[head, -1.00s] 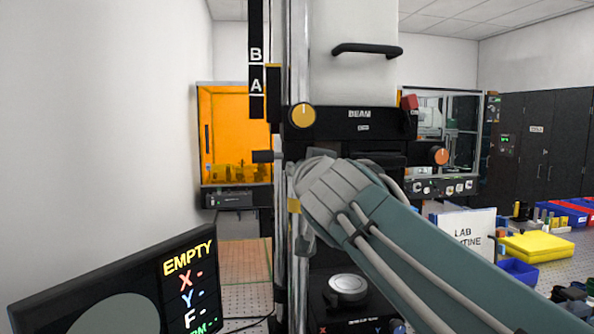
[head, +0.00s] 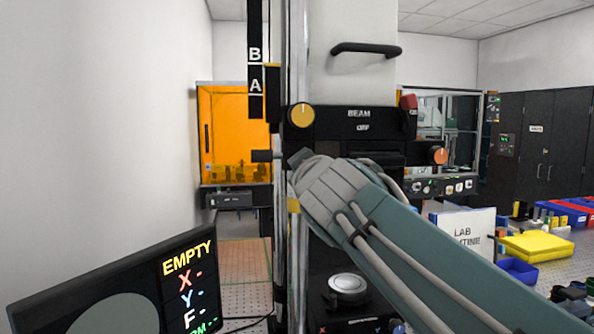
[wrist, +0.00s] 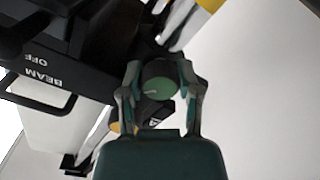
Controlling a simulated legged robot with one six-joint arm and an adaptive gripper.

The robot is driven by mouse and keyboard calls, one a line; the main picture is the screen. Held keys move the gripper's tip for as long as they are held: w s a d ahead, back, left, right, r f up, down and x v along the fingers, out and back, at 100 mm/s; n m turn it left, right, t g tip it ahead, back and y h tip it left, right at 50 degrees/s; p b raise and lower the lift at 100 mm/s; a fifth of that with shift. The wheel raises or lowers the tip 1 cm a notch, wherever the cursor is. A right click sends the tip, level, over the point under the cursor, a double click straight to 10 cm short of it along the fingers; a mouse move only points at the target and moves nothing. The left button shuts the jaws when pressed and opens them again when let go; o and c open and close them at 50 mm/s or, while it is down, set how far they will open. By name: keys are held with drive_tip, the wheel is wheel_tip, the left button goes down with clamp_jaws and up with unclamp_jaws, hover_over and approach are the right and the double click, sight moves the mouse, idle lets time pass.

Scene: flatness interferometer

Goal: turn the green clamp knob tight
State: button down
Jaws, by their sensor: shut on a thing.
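The green clamp knob (wrist: 158,88) is round with a pale line on its face, and it shows in the wrist view. My gripper (wrist: 160,74) is shut on it, one finger on each side. The line on the knob runs roughly across the picture. In the head view my wrist is in front of the upright column, below the black BEAM housing (head: 358,124). There the knob and most of my gripper's fingers are hidden behind my wrist.
A yellow knob (head: 302,116) and an orange knob (head: 438,156) sit close by on the instrument. A silver round stage (head: 347,284) is below my arm. A monitor (head: 120,290) reading EMPTY stands at lower left. Blue bins and a yellow block (head: 537,246) lie at right.

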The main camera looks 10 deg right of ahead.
drive_tip(key=n, duration=0.4)
drive_tip(key=shift+f+n, duration=0.1)
drive_tip(key=shift+n, duration=1.7)
drive_tip(key=shift+c, duration=1.5)
unclamp_jaws()
drive_tip(key=shift+w+a, duration=0.1)
drive_tip(key=shift+a, duration=0.1)
